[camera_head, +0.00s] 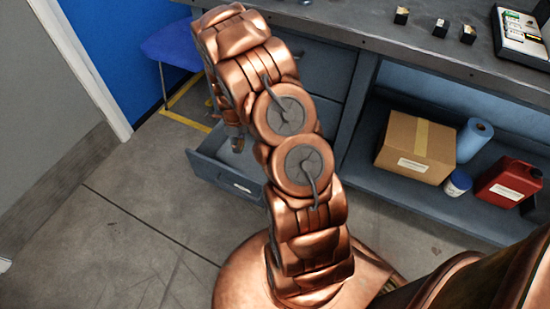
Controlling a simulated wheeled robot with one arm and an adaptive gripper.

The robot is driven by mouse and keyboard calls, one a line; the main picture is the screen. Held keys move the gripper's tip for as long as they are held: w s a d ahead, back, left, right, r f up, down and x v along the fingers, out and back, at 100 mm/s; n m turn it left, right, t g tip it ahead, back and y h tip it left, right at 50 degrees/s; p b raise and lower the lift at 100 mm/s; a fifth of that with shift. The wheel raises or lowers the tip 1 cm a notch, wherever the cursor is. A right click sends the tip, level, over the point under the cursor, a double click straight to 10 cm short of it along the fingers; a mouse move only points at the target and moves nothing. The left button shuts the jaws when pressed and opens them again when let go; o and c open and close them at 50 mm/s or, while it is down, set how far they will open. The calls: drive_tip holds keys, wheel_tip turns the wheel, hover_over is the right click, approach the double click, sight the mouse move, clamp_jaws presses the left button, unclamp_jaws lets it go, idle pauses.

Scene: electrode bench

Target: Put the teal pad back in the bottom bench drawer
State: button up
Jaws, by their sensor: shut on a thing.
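The bottom bench drawer (238,186) is pulled open below the dark bench, left of the centre of the view. My arm crosses in front of it and hides its right part. The visible left part of its inside looks empty.
The bench top (400,48) holds small blocks and a tray of labelled items (522,40). A cardboard box (415,147), blue roll (474,139), white tub (457,184) and red can (508,183) stand on the lower shelf. A blue chair (175,45) is behind. Floor at left is clear.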

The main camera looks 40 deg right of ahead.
sight(256, 174)
drive_tip(key=shift+s+d+f+m+b, duration=0.65)
drive_tip(key=shift+f+m+b, duration=0.6)
drive_tip(key=shift+f, duration=2.35)
drive_tip(key=shift+s+d+f+m+b, duration=0.6)
drive_tip(key=shift+f+m+b, duration=0.6)
drive_tip(key=shift+f, duration=2.35)
drive_tip(key=shift+s+d+f+m+b, duration=0.45)
drive_tip(key=shift+d+f+m+b, duration=0.75)
drive_tip(key=shift+f, duration=2.4)
drive_tip(key=shift+a+f+n+b, duration=0.15)
drive_tip(key=shift+a+n+b, duration=0.1)
drive_tip(key=shift+a+b, duration=0.2)
drive_tip(key=o, duration=1.1)
